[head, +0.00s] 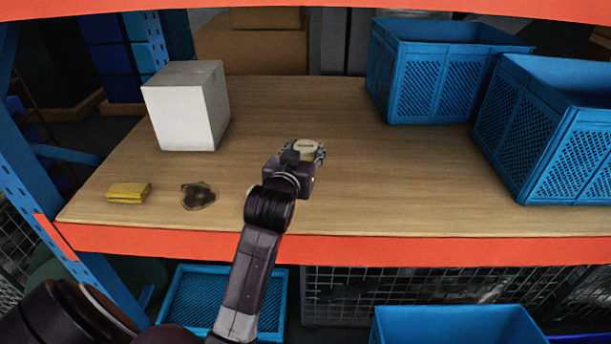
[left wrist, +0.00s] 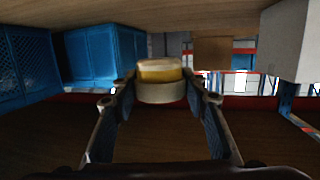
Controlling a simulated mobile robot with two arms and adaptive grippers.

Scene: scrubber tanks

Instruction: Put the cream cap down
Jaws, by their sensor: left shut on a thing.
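The cream cap (head: 307,147) is a small round piece with dark lettering on its top, over the middle of the wooden shelf (head: 350,190). My left gripper (head: 305,154) is shut on it, with a finger on either side. In the left wrist view, which looks upside down, the cap (left wrist: 161,92) sits between the two fingertips and shows a cream rim and a yellowish part. The cap looks held clear of the wood, but the exact gap is hard to judge. My right gripper is in neither view.
A white box (head: 187,110) stands at the back left. A yellow sponge-like block (head: 129,193) and a dark see-through round piece (head: 198,196) lie front left. Two blue crates (head: 430,85) (head: 560,150) stand at the right. An orange beam (head: 400,251) edges the front. Wood around the gripper is clear.

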